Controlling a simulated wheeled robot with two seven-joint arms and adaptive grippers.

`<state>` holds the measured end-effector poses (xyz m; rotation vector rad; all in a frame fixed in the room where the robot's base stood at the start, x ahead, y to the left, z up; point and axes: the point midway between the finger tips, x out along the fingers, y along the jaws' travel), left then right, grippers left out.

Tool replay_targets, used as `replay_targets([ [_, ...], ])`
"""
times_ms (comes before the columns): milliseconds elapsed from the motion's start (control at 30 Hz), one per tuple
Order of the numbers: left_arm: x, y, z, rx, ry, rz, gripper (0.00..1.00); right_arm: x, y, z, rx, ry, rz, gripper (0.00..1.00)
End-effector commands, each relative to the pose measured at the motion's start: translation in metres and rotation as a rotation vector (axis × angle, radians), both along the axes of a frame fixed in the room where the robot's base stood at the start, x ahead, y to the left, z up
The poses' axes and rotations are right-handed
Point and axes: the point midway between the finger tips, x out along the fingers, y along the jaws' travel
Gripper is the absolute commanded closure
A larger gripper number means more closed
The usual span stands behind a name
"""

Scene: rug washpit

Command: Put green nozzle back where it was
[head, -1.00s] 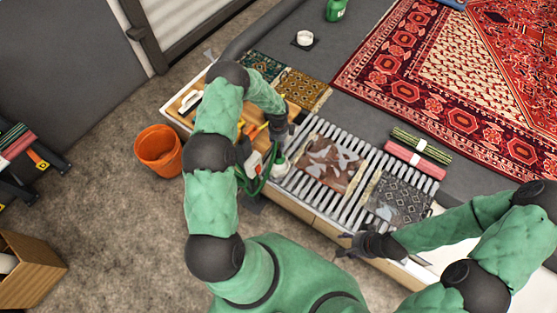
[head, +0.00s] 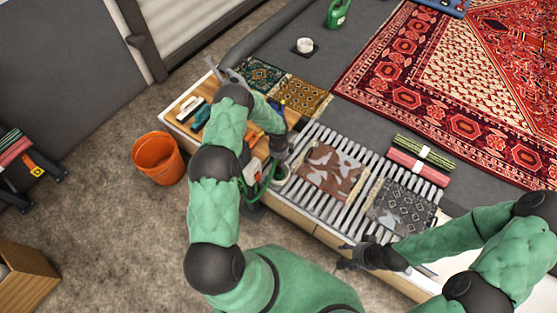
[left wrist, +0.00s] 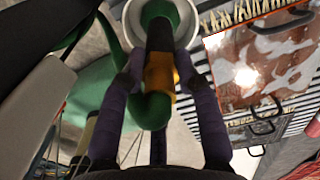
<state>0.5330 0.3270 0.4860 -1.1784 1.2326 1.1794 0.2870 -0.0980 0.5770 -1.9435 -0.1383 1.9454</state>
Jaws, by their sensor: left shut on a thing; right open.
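The green nozzle (left wrist: 154,108) with a yellow band shows in the left wrist view. My left gripper (left wrist: 160,72) is shut on it, with a finger on each side of the band. The nozzle's far green end lies over or in a white round cup (left wrist: 191,22); I cannot tell how deep. In the head view my left gripper (head: 281,152) is at the left end of the slatted rack, and its arm hides most of the nozzle. A green hose (head: 257,188) loops beside it. My right gripper (head: 352,257) is open and empty at the rack's front edge.
The slatted rack (head: 314,140) holds a brown-and-white piece (head: 331,172) and a grey patterned piece (head: 401,205). A wooden tool board (head: 185,122) is left of it. An orange bucket (head: 157,158) stands on the floor. Rolled rugs (head: 419,166) lie behind the rack.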

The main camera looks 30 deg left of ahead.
Motion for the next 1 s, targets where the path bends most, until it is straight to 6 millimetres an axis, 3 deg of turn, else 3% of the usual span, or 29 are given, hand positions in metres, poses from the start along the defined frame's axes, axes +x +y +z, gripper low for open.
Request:
replay_targets([
  [33, 0.001, 0.000, -0.002, 0.000, -0.001, 0.000, 1.00, 0.000, 0.000, -0.003, 0.000, 0.000, 0.000, 0.43],
  [67, 0.000, 0.000, -0.003, 0.000, 0.000, 0.000, 0.65, 0.000, 0.000, -0.003, 0.000, 0.000, 0.000, 0.43],
  [133, 0.000, 0.000, -0.002, 0.000, 0.000, 0.000, 0.45, 0.000, 0.000, -0.002, 0.000, 0.000, 0.000, 0.43],
  [567, 0.000, 0.000, 0.002, 0.000, 0.001, 0.000, 0.44, 0.000, 0.000, 0.002, 0.000, 0.000, 0.000, 0.43],
  [667, 0.000, 0.000, 0.014, 0.000, -0.001, 0.000, 0.44, 0.000, 0.000, 0.007, 0.000, 0.000, 0.000, 0.43],
  [1000, 0.001, 0.000, 0.082, 0.001, -0.001, -0.001, 0.44, 0.000, 0.000, 0.036, 0.000, 0.000, 0.000, 0.43],
])
